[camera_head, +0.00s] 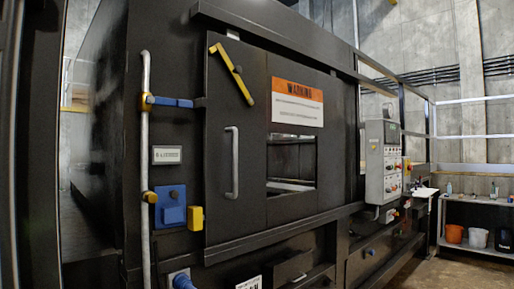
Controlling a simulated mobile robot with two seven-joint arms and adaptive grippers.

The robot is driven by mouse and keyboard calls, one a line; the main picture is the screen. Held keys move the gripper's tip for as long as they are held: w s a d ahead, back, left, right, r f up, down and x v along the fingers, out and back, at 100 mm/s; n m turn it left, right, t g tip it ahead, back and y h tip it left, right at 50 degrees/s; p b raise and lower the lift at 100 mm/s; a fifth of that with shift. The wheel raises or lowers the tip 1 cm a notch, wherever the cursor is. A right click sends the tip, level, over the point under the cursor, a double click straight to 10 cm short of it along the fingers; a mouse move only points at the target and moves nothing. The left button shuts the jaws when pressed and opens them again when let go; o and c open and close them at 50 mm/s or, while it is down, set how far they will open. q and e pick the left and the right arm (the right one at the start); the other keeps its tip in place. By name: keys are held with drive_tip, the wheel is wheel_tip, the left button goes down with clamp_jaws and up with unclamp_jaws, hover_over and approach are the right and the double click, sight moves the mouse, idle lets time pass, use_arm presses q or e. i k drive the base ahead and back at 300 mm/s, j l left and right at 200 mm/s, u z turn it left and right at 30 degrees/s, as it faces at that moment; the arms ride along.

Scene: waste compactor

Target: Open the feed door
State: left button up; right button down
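The feed door (237,205) is a dark panel on the front of the black compactor, near the middle of the view. It carries a vertical grey handle (233,162). A yellow bar (232,74), likely a latch, lies diagonally across the upper part of the panel. To the right of the handle is a rectangular window or opening (291,163), with pale edges visible inside; I cannot tell whether it is glazed. An orange and white warning sign (297,102) is above it. The door looks closed. Neither of my grippers is in view.
A grey control box (383,165) with buttons sticks out right of the door. A vertical pipe (146,180), a blue box (171,206) and a yellow block (195,218) are left of it. Shelves with buckets (454,234) stand far right. Some floor shows at lower right.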

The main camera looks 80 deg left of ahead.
sight(236, 162)
drive_tip(key=u, duration=2.45)
drive_tip(key=i+l, duration=0.05)
